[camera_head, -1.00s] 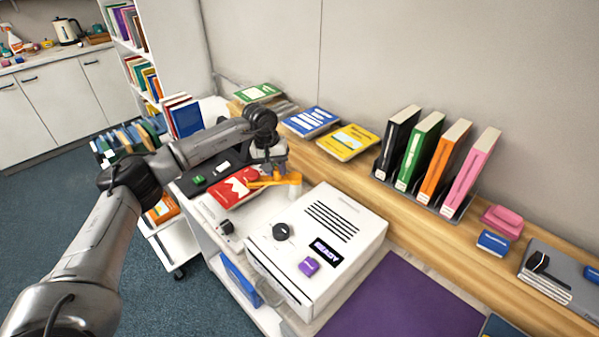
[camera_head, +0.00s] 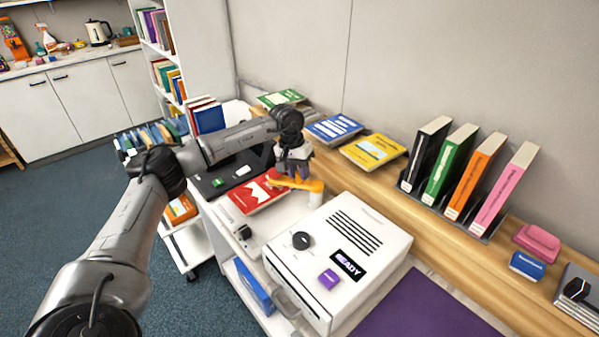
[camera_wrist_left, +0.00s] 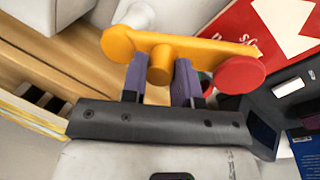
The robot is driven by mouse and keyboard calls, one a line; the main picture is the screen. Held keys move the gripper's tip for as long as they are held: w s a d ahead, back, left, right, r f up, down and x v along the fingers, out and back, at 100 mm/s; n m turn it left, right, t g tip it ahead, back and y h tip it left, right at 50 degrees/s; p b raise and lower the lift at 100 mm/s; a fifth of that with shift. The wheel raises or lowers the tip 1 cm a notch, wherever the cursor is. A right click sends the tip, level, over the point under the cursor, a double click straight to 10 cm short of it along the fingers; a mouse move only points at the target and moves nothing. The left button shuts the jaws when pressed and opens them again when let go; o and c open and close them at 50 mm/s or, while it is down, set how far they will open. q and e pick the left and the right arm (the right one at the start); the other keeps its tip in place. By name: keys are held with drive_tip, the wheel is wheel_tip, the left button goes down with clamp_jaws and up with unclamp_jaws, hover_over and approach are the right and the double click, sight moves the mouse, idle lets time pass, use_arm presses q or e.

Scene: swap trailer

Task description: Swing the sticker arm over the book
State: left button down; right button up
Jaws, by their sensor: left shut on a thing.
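The orange sticker arm (camera_head: 300,184) sits on a white post (camera_head: 316,198) beside the white machine. It also shows in the left wrist view (camera_wrist_left: 195,50), with a red round pad (camera_wrist_left: 240,76) at its free end. My left gripper (camera_head: 288,168) is shut on the arm's orange peg (camera_wrist_left: 160,64), one purple finger on each side. The red book (camera_head: 252,197) with a white arrow lies flat left of the post. In the left wrist view the pad overlaps an edge of the red book (camera_wrist_left: 238,22). The height between them cannot be told. My right gripper is not in view.
The white machine (camera_head: 330,240) with a READY display stands in front of the post. A wooden shelf (camera_head: 400,197) with flat books and several upright books runs along the wall. A black tray (camera_head: 215,185) is behind the red book. A purple mat (camera_head: 425,310) is at lower right.

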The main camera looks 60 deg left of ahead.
use_arm(q)
drive_tip(key=c, duration=0.9)
unclamp_jaws()
drive_tip(key=shift+o, duration=0.2)
drive_tip(key=shift+r, duration=0.15)
drive_tip(key=v, duration=1.3)
drive_tip(key=shift+r+b, duration=0.3)
